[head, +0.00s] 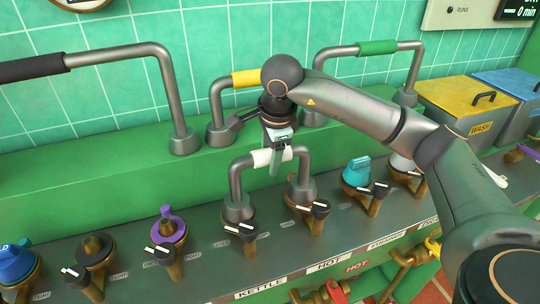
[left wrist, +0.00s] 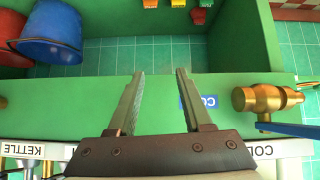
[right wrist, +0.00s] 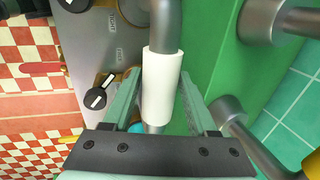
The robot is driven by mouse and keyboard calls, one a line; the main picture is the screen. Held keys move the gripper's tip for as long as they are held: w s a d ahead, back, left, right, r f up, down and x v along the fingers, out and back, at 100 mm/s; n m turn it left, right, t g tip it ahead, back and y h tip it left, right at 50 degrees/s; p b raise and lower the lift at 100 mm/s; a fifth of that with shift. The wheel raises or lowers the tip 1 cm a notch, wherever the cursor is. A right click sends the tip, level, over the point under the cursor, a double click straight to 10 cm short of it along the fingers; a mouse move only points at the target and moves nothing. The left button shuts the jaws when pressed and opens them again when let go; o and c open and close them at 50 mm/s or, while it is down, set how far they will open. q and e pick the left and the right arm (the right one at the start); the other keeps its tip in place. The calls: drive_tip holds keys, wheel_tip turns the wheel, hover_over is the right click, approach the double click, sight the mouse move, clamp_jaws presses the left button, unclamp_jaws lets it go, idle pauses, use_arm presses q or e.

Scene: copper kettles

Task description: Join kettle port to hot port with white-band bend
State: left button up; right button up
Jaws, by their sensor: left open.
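The white-band bend (head: 270,157) is a grey U-shaped pipe with a white sleeve on its top bar. It stands upright, its left leg at the kettle port (head: 238,213) and its right leg at the hot port (head: 301,195). I cannot tell whether the legs are fully seated. My right gripper (head: 275,160) is at the sleeve from above; in the right wrist view the sleeve (right wrist: 161,88) lies between its spread fingers (right wrist: 161,80). My left gripper (left wrist: 159,75) is open and empty, out of the head view, above a green ledge.
A yellow-band bend (head: 246,78) and green-band bend (head: 377,47) stand behind on the green ledge. A purple-ringed port (head: 168,229) and a teal-capped port (head: 357,171) flank the bend. Small black levers (head: 240,231) stick out in front. The left wrist view shows buckets (left wrist: 52,30) and a brass fitting (left wrist: 265,98).

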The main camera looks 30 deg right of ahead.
sight(270, 150)
drive_tip(key=o, duration=0.3)
drive_tip(key=shift+f, duration=0.15)
drive_tip(key=v, duration=0.3)
drive_tip(key=shift+r, duration=0.25)
use_arm(q)
drive_tip(key=shift+w+r+p, duration=0.1)
drive_tip(key=shift+r+p, duration=0.45)
use_arm(e)
drive_tip(key=v, duration=0.9)
drive_tip(key=shift+r, duration=0.1)
